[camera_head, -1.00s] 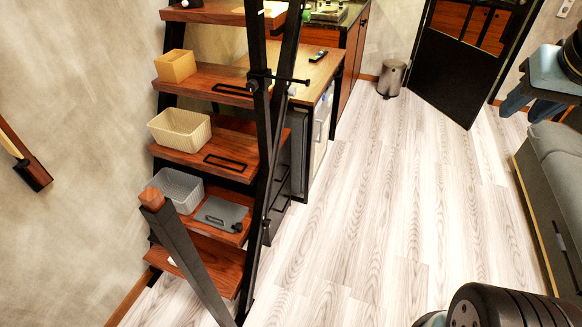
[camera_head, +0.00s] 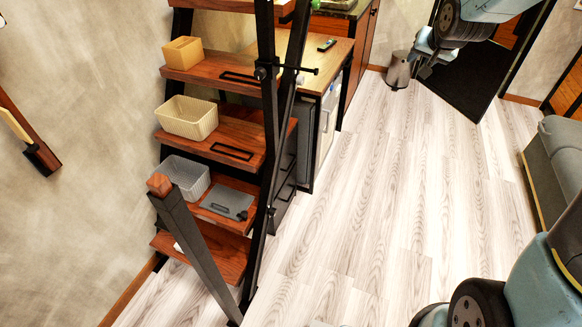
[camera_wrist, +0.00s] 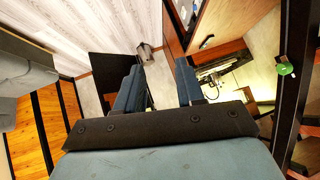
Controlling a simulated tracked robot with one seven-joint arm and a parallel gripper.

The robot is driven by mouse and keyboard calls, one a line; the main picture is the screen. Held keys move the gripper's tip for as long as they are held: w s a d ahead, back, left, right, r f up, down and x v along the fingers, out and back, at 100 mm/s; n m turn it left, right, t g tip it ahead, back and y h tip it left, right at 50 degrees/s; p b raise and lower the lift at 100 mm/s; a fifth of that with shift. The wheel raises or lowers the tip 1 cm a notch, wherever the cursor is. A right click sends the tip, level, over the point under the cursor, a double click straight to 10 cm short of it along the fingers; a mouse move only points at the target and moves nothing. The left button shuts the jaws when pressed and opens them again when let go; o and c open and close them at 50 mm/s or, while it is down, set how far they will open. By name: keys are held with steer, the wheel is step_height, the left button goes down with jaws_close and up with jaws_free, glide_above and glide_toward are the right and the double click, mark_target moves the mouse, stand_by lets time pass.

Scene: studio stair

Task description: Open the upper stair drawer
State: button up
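The wooden stair with black metal sides stands left of centre in the head view. Its upper tread with a black handle (camera_head: 238,78) holds a small yellow box (camera_head: 183,53). The tread below has a similar black handle (camera_head: 231,151) and a cream basket (camera_head: 187,118). No drawer stands visibly pulled out, though I cannot see the drawer fronts clearly. My gripper (camera_head: 424,66) is in the air at the upper right, well apart from the stair. In the wrist view my gripper (camera_wrist: 158,82) is open, its two fingers apart with nothing between them.
A black rail (camera_head: 268,120) runs along the stair's right side, and a dark post (camera_head: 190,245) with a wooden cap stands in front. A counter (camera_head: 325,65) is behind. A grey bin (camera_head: 398,70) stands at the back. The pale floor (camera_head: 370,210) is clear; a grey sofa (camera_head: 560,155) is right.

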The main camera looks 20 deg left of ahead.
steer(key=w+a+f+m+y, duration=0.15)
steer(key=w+a+f, duration=0.25)
steer(key=a+f, duration=0.45)
steer(key=w+a+f+t+y, duration=0.15)
steer(key=w+a+f, duration=0.4)
steer(key=f, duration=0.55)
steer(key=w+a+f+m+y, duration=0.1)
steer(key=w+a+f+y, duration=0.15)
steer(key=a+f, duration=0.6)
steer(key=s+a+f+m+t+y, duration=0.1)
steer(key=s+a+f+m, duration=0.2)
steer(key=f, duration=0.8)
steer(key=s+a+f+m+y, duration=0.15)
steer(key=s+f, duration=0.35)
steer(key=f, duration=0.6)
steer(key=s+a+f+m+t, duration=0.1)
steer(key=s+a+f, duration=0.25)
steer(key=f, duration=0.75)
steer(key=x, duration=1.3)
steer(key=shift+s+a+f, duration=0.1)
steer(key=shift+a, duration=0.05)
steer(key=shift+c, duration=0.4)
jaws_close()
